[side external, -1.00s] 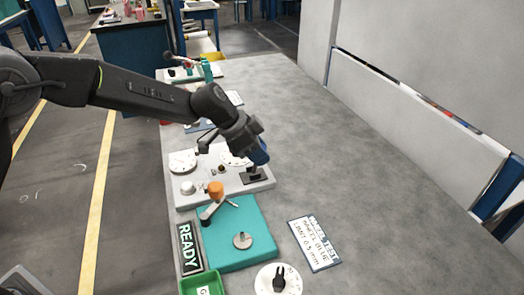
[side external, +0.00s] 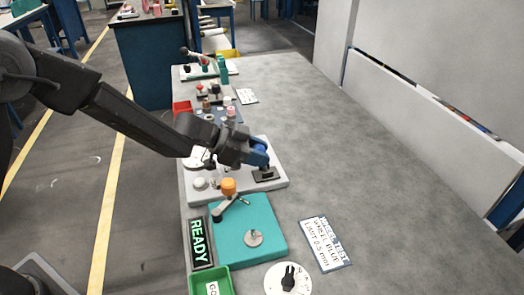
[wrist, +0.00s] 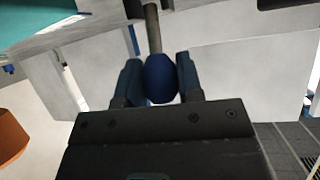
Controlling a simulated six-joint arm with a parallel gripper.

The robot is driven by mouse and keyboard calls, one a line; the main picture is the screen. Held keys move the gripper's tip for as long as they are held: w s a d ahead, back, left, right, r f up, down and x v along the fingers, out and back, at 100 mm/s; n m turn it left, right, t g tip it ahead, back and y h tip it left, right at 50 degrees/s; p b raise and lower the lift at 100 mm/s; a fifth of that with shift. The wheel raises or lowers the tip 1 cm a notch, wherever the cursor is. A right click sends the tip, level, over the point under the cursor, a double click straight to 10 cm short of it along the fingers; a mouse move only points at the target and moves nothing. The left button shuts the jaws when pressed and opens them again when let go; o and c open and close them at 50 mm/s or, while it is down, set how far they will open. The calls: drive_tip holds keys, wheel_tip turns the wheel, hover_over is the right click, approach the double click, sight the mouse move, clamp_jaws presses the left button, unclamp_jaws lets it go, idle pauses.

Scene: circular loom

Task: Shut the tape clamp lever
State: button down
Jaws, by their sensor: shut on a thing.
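The clamp lever shows in the wrist view as a dark blue ball knob (wrist: 161,80) on a thin grey rod (wrist: 152,28). My gripper (wrist: 159,66) has its two blue fingers closed on either side of the knob. In the side view my gripper (side external: 259,153) is low over the right end of the white plate (side external: 236,192), just above a dark bracket (side external: 266,175). My fingers hide most of the knob and rod there, so the exact lever angle is hard to tell.
Nearby are a READY sign (side external: 200,243), a green bin (side external: 212,275), a dial (side external: 288,281) and a printed card (side external: 321,243). The bench to the right is clear.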

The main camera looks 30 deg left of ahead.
drive_tip(key=shift+s+a+h, duration=0.15)
drive_tip(key=shift+h, duration=0.25)
idle(0.3)
drive_tip(key=c, duration=0.8)
unclamp_jaws()
drive_tip(key=v, duration=1.3)
drive_tip(key=shift+s+a, duration=0.25)
drive_tip(key=shift+s, duration=0.15)
